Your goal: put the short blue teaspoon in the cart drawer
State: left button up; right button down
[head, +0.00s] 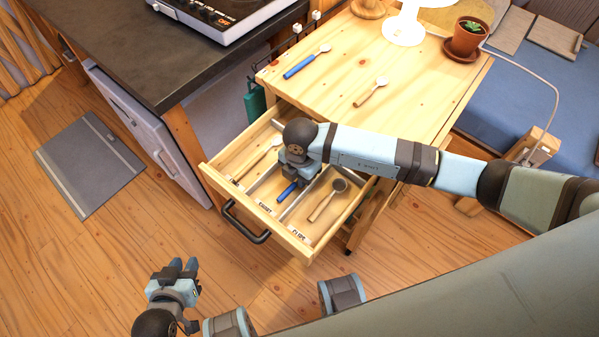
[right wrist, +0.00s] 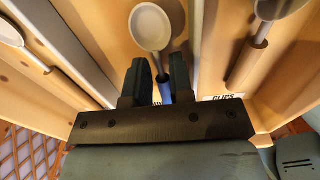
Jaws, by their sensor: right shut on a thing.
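A spoon with a blue handle (head: 287,192) is in my right gripper, over the middle compartment of the open cart drawer (head: 213,180). In the right wrist view its pale bowl (right wrist: 151,27) points away from me and its blue handle sits between the fingers. My right gripper (right wrist: 155,85) is shut on it, low inside the drawer; in the head view (head: 297,178) the wrist hides much of the spoon. I cannot tell whether it touches the drawer floor. Another blue-handled spoon (head: 305,63) lies on the cart top (head: 340,65). My left gripper (head: 181,266) is open, empty, above the floor.
A wooden-handled spoon (head: 371,92) lies on the cart top. Others lie in the drawer's left (head: 258,158) and right (head: 327,202) compartments, beyond thin dividers. The right front label reads CLIPS (head: 299,235). A potted plant (head: 467,38) stands at the cart's back right.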

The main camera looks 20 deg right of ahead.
jog(key=shift+f, duration=0.4)
dwell(0.5)
jog(key=c, duration=0.9)
grip_release()
jog(key=shift+f, duration=0.1)
jog(key=shift+s, duration=0.1)
jog(key=shift+c, duration=0.2)
